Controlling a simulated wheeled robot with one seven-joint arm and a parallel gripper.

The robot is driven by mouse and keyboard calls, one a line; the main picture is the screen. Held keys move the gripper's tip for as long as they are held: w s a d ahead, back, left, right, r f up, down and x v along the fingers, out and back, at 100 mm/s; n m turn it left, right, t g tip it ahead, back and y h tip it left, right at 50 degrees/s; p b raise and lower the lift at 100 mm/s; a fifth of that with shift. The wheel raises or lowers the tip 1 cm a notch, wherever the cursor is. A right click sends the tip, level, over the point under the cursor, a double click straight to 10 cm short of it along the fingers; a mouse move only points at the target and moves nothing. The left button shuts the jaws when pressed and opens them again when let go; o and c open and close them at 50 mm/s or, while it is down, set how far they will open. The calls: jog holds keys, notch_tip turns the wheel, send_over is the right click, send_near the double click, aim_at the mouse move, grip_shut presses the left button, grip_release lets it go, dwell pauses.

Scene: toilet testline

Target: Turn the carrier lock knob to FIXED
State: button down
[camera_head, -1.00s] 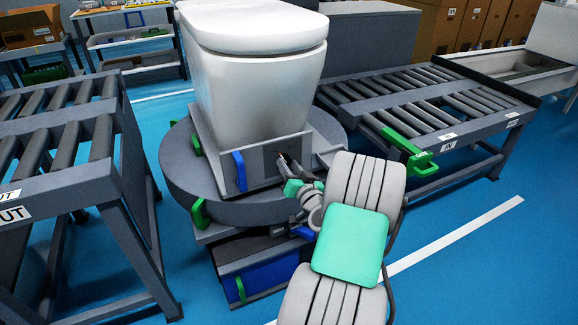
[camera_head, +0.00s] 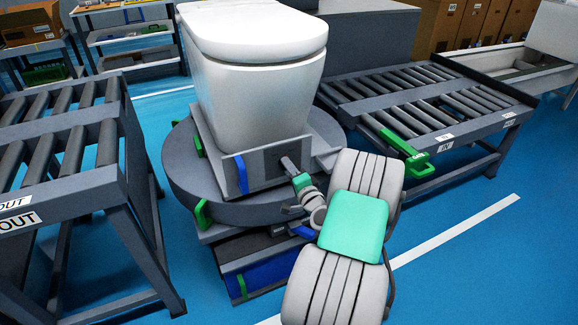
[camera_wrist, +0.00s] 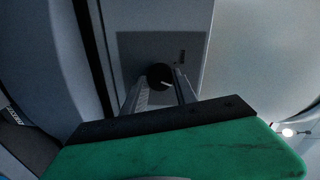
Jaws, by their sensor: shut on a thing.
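The carrier lock knob (camera_wrist: 160,77) is a dark round knob with a white pointer mark, on a dark square panel on the front of the carrier (camera_head: 262,168). In the wrist view the pointer lies to the right and slightly down. My gripper (camera_wrist: 160,83) has one finger on each side of the knob and is shut on it. In the head view my gripper (camera_head: 288,163) reaches the carrier's front plate, and its fingers hide the knob. I cannot read any FIXED lettering.
A white toilet (camera_head: 258,85) stands on the carrier, above a round grey turntable (camera_head: 185,180). Roller conveyors stand at left (camera_head: 60,150) and right (camera_head: 430,100). A blue handle (camera_head: 241,174) is left of my gripper. Blue floor is open at the lower right.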

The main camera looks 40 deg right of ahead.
jog(key=shift+m+p, duration=0.8)
jog(key=shift+m, duration=0.8)
jog(key=c, duration=1)
grip_release()
jog(key=shift+o, duration=0.2)
jog(key=v, duration=0.7)
jog(key=shift+s+p, duration=0.4)
jog(key=shift+a+r, duration=0.1)
